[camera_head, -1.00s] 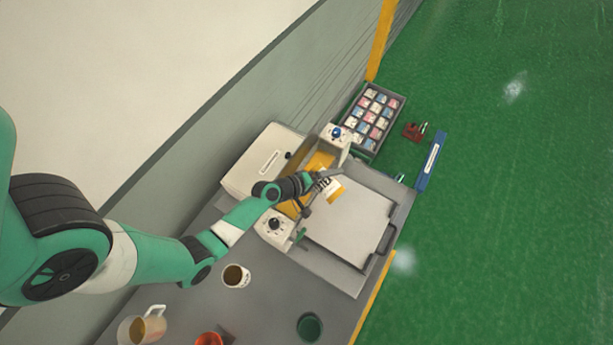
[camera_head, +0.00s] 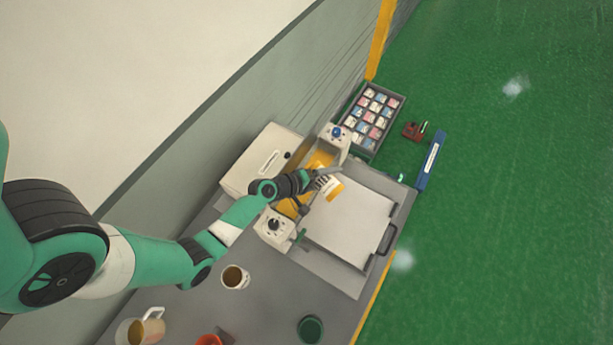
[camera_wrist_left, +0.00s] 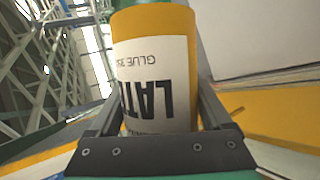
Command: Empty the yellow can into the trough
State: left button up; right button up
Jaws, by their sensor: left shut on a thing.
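The yellow can (camera_head: 331,188), with a white label, is held by my left gripper (camera_head: 321,180). In the left wrist view the can (camera_wrist_left: 155,80) sits between the two dark fingers, its label printed with dark letters and the word GLUE. In the head view it is tilted, above the machine beside the trough. The yellow-orange trough (camera_head: 319,161) runs between two white end blocks; my gripper and wrist cover its middle. I cannot see the can's opening or whether anything flows out.
A flat white plate (camera_head: 350,222) with a dark handle lies right of the trough. A white box (camera_head: 262,163) stands left of it. A tray of small packets (camera_head: 385,97) is beyond. A white mug (camera_head: 235,277), a jug (camera_head: 150,327) and a green cup (camera_head: 311,328) stand on the grey table.

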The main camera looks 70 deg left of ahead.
pick_arm(q)
jog(key=shift+a+r+n+h+b, duration=0.1)
jog(key=shift+r+n+h+b, duration=0.25)
jog(key=shift+n+b, duration=0.1)
dwell(1.1)
